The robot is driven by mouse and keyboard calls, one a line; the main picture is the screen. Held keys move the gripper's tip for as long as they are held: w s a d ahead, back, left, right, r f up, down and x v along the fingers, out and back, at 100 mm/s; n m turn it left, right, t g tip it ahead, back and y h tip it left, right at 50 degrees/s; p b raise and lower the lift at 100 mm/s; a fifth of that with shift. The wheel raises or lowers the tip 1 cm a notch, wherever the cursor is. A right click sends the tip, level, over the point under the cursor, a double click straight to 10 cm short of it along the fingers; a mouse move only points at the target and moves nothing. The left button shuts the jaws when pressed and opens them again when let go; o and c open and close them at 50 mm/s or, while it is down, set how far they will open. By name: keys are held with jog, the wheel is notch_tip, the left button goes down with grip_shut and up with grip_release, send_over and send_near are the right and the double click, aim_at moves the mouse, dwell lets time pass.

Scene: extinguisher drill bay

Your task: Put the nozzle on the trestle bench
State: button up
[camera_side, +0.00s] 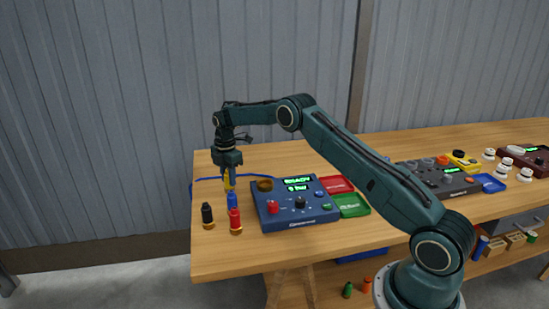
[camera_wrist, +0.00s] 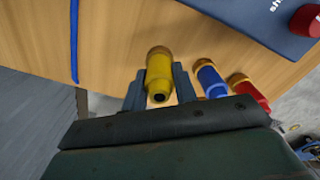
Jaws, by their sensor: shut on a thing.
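My gripper (camera_side: 228,173) points down over the left end of the wooden trestle bench (camera_side: 235,258). It is shut on a yellow nozzle (camera_side: 229,184). In the wrist view the yellow nozzle (camera_wrist: 158,72) sits between the two fingers (camera_wrist: 160,92), its brass-coloured end toward the bench. I cannot tell whether the nozzle touches the bench top. A blue nozzle (camera_side: 232,200), a red nozzle (camera_side: 235,220) and a black nozzle (camera_side: 207,214) stand upright close by. The blue nozzle (camera_wrist: 210,80) and red nozzle (camera_wrist: 247,92) show to the right in the wrist view.
A blue control box (camera_side: 295,216) with a lit display stands right of the nozzles. Red (camera_side: 337,185) and green (camera_side: 351,205) trays lie beyond it. A blue hose (camera_side: 205,179) runs along the bench behind. The bench's front left corner is clear.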

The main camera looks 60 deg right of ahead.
jog(key=shift+f, duration=1.25)
jog(key=shift+f, duration=0.15)
jog(key=o, duration=1.1)
notch_tip(320, 180, up, 11)
jog(key=shift+r, duration=0.65)
